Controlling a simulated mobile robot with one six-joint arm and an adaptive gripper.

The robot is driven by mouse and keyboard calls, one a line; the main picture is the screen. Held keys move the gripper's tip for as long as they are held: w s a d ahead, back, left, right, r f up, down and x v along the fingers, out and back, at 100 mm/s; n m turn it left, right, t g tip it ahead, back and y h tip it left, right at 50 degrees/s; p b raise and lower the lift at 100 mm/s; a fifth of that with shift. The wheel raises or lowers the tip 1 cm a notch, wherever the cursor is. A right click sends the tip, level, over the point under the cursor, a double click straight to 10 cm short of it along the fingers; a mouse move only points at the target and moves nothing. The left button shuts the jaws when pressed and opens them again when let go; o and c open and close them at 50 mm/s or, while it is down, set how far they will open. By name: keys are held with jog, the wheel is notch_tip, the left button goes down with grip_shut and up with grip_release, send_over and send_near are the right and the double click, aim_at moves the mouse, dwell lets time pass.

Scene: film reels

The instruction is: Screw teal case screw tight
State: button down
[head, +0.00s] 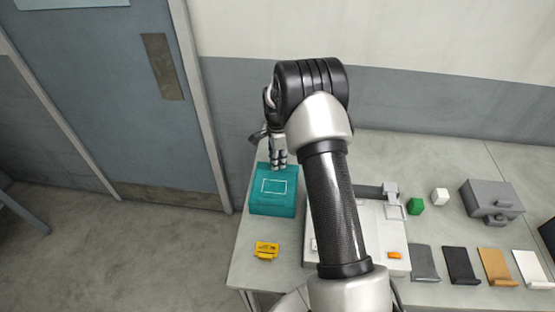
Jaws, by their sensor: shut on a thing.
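The teal case (274,203) sits closed on the left part of the table, with a pale rectangular outline on its lid. My gripper (280,163) points down at the back edge of the case, with its fingertips close to or touching it. The fingers look shut, on what appears to be the teal case screw. The screw itself is hidden by the fingers, so I cannot see its seating or tilt.
A yellow piece (266,250) lies in front of the case.

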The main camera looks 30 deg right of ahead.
jog(key=shift+m, duration=0.8)
jog(key=c, duration=1.5)
grip_release()
notch_tip(320, 180, up, 12)
jog(key=shift+r, duration=0.1)
